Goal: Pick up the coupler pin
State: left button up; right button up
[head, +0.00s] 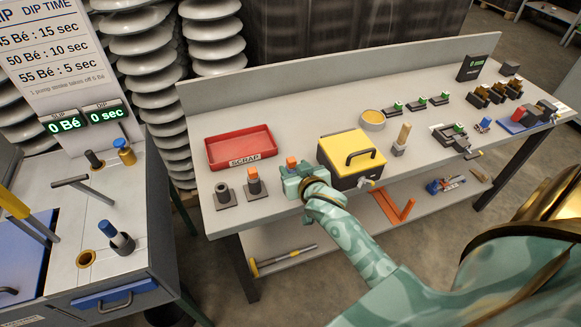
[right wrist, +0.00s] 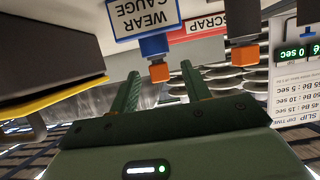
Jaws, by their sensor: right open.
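Two orange-topped pieces stand on the grey bench, and either could be the coupler pin; I cannot tell which. One orange top (head: 291,161) shows just beyond my right gripper (head: 290,174); its lower part is hidden in the head view. In the right wrist view, which looks upside down, this orange end (right wrist: 159,73) joins a blue block by the wear gauge label (right wrist: 143,17). It appears between the open fingers of my right gripper (right wrist: 161,75), which hold nothing. The other orange-topped dark piece (head: 254,187) stands to the left; its orange end also shows in the wrist view (right wrist: 245,56).
A red scrap tray (head: 240,148) lies behind. Several small fixtures line the bench farther right.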

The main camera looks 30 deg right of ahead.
aim_at(289, 159)
jog(key=b+x, duration=0.1)
jog(key=x, duration=0.3)
jog(key=shift+w+d+b, duration=0.15)
jog(key=shift+w+b, duration=0.25)
jog(key=shift+w+d, duration=0.1)
jog(key=shift+w, duration=0.3)
jog(key=shift+s+r, duration=0.1)
jog(key=shift+c, duration=0.6)
grip_shut()
